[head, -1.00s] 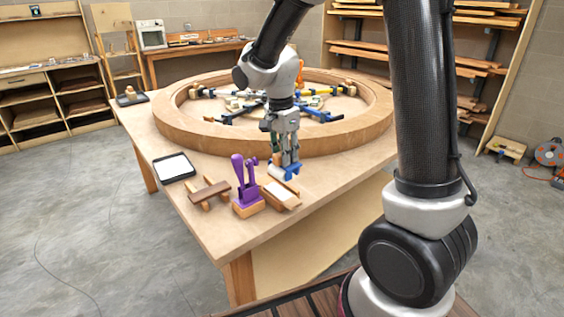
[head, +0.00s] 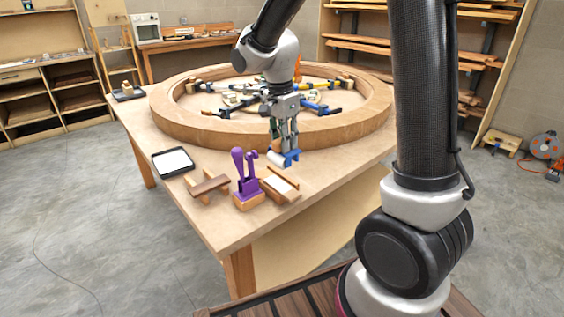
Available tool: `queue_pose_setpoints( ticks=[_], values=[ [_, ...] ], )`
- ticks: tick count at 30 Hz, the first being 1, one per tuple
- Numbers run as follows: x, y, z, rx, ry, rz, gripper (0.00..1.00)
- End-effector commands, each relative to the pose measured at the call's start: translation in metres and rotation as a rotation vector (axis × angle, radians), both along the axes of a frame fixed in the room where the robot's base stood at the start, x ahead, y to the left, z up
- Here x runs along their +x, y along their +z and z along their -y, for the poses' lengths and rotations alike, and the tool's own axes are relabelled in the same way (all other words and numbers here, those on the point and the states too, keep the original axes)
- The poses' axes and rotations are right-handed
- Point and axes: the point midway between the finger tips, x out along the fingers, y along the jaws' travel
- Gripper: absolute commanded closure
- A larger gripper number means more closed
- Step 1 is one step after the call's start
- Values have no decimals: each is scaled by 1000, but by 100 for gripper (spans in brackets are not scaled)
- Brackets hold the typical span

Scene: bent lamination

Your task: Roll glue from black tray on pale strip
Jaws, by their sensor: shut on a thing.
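My gripper (head: 284,143) is shut on a glue roller with a blue frame (head: 291,159) and a white roller (head: 276,159). It holds the roller just behind a wooden block (head: 290,194). A pale flat piece (head: 279,184), which looks like the pale strip, lies on that block. The roller appears apart from it, though the exact height is hard to tell. The black tray (head: 159,165) lies flat near the table's left edge, with a white layer inside. The fingertips are small and partly hidden by the roller's handle.
A purple tool (head: 239,165) stands upright on a wooden block beside the pale piece. A brown strip (head: 211,184) rests across wooden supports, between tray and purple tool. A large wooden ring (head: 190,121) with clamps inside fills the table's back. The right front tabletop is clear.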

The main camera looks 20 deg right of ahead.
Motion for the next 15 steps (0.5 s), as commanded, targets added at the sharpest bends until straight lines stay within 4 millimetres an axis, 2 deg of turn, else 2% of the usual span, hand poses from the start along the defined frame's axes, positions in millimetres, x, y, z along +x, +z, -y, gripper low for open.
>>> queue_pose_setpoints(
  ticks=[5, 15],
  values=[
    [-1, -3, 1, -1, 1, 0, 96],
    [-16, -38, 6, -7, 7, -1, 96]
  ],
)
